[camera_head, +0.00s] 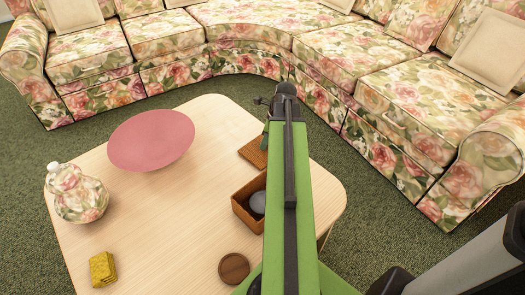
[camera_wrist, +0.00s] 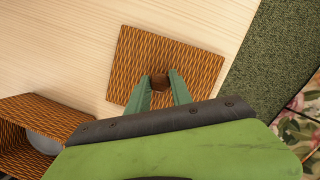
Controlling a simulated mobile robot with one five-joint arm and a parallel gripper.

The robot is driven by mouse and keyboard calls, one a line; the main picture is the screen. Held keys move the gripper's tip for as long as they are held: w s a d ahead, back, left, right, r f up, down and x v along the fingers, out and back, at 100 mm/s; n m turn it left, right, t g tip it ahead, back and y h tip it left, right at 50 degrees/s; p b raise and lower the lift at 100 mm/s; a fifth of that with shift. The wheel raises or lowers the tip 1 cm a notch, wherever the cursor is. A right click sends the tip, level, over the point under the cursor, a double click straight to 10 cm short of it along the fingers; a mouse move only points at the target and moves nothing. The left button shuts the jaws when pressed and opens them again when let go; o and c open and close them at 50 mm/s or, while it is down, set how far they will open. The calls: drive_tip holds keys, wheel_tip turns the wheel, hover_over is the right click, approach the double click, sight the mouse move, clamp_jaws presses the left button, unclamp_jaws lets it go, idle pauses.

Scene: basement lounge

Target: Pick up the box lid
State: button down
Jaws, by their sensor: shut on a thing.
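The box lid (camera_wrist: 145,48) is a flat square with an orange-brown woven pattern and a dark brown knob (camera_wrist: 160,83) in its middle. In the head view the lid (camera_head: 250,152) shows at the table's right side, partly hidden by my arm. My gripper (camera_wrist: 159,78) is above the lid, its two green fingers shut on the knob from both sides. I cannot tell whether the lid touches the table. The open box (camera_head: 240,212) stands nearer to me, with a grey round thing (camera_head: 258,202) inside. The box also shows in the wrist view (camera_wrist: 45,108).
The pale wooden table (camera_head: 180,215) also bears a wide pink bowl or dish (camera_head: 151,140), a floral jar (camera_head: 78,195), a yellow block (camera_head: 102,269) and a round brown disc (camera_head: 234,268). A floral sofa (camera_head: 240,50) curves around behind and right of the table.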

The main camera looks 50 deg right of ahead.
drive_tip(key=shift+r, duration=0.15)
wheel_tip(320, 180, up, 4)
drive_tip(key=p, duration=0.4)
drive_tip(key=shift+r+p, duration=0.2)
drive_tip(key=shift+p, duration=0.1)
drive_tip(key=s+d+r+p, duration=0.6)
drive_tip(key=s+d, duration=0.2)
drive_tip(key=shift+d+r, duration=0.15)
drive_tip(key=shift+d, duration=0.15)
